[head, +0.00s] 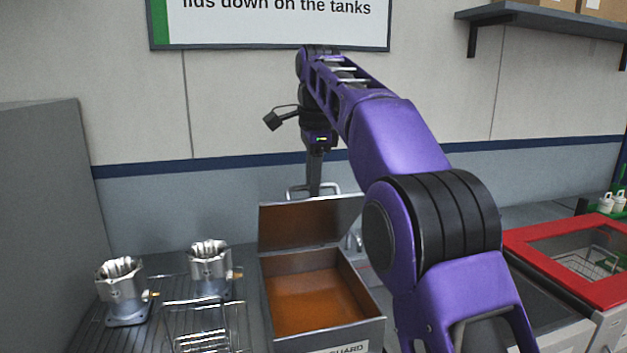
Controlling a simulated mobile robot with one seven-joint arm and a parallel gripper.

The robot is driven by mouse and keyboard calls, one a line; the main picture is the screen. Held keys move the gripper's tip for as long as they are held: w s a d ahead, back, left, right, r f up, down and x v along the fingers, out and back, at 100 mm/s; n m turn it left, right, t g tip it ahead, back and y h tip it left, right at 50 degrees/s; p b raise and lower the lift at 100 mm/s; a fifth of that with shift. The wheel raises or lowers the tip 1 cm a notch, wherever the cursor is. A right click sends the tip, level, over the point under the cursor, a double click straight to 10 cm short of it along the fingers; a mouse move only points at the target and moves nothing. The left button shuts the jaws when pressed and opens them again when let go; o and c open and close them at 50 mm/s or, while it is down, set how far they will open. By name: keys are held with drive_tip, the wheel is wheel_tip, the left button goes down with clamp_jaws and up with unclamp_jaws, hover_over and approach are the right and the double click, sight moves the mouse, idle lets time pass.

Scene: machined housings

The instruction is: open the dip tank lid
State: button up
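The dip tank (373,333) is a grey metal box in the middle of the head view, with a partly hidden label ending in "GUARD" on its front. Its lid (303,223) stands raised, near upright, at the back edge, showing a brown inner face. Brown liquid or a brown floor shows inside the tank. A pale bar handle (298,190) shows just above the lid's top edge. My gripper (314,190) points down at this handle, behind the lid's top edge. Its fingertips are small and partly hidden, so I cannot tell whether they grip the handle.
A red-rimmed tank (540,240) is at the right. A shelf (545,20) hangs upper right. My purple arm hides the area right of the tank.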

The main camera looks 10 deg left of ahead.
drive_tip(key=shift+o, duration=0.8)
drive_tip(key=shift+r, duration=0.25)
drive_tip(key=shift+s, duration=0.1)
drive_tip(key=shift+s+d, duration=0.1)
